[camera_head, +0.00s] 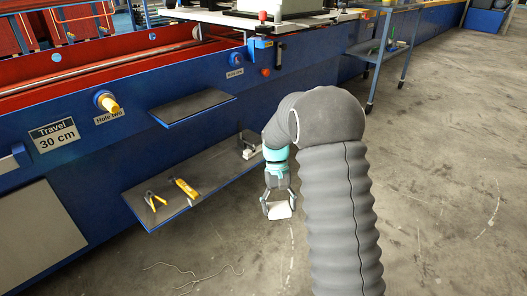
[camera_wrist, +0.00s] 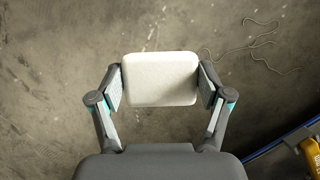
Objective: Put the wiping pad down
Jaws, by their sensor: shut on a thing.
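The wiping pad (camera_wrist: 160,78) is a white block with rounded corners. In the wrist view my gripper (camera_wrist: 160,85) is shut on it, with a finger pressed to its left and right sides. In the head view the white pad (camera_head: 279,210) shows between the fingers of my gripper (camera_head: 278,206). The pad is to the right of the low shelf's right end, with the concrete floor behind it. I cannot tell its exact height above the floor.
An upper dark shelf (camera_head: 192,106) is empty. Thin wires (camera_head: 190,277) lie on the floor. A blue machine stands behind.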

